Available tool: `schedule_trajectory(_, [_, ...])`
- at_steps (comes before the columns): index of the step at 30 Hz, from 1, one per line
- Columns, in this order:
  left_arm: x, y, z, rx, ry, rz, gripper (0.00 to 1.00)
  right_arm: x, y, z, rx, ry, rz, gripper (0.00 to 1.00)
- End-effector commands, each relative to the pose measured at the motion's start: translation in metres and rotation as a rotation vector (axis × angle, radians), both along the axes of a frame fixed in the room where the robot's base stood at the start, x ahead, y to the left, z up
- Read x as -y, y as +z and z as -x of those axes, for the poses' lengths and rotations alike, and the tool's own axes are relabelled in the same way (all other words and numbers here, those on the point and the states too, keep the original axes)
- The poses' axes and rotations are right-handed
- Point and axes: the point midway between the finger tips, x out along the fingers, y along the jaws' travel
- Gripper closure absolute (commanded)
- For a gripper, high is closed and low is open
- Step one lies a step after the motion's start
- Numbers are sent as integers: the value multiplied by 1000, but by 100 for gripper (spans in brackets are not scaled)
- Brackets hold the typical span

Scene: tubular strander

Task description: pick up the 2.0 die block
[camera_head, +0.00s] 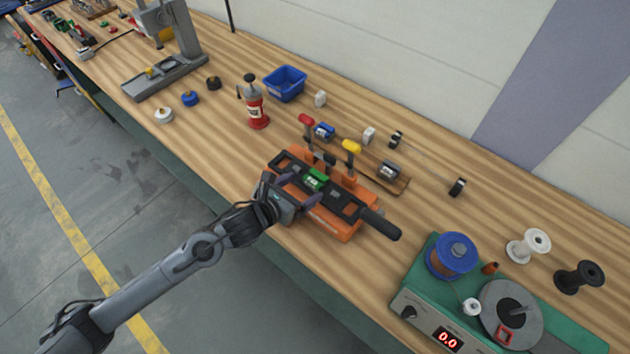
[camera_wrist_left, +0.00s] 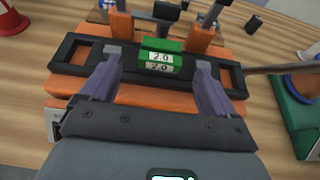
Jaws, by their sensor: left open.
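The 2.0 die block (camera_wrist_left: 160,58) is green with white labels reading 2.0. It sits in the black slotted holder (camera_wrist_left: 80,58) on an orange fixture (camera_wrist_left: 65,85), and in the head view the green block (camera_head: 317,179) is at the fixture's middle. My left gripper (camera_wrist_left: 158,72) is open, with one purple finger on each side of the block in the wrist view. In the head view the left gripper (camera_head: 298,189) is at the fixture's near side. I cannot tell whether the fingers touch the block. My right gripper is not in view.
A red bottle (camera_head: 256,110) stands left, and a green machine with spools (camera_head: 415,290) stands right.

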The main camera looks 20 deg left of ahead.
Motion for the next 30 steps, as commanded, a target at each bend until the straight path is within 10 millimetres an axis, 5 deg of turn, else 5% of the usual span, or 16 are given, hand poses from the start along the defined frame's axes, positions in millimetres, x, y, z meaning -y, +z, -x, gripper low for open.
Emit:
schedule_trajectory(7, [9,-11,-26,0,1,2,11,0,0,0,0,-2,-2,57])
schedule_trajectory(17, [11,-14,-31,0,0,0,11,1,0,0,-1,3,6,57])
schedule_trajectory(30, [11,-14,-31,0,0,0,75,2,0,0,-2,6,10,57])
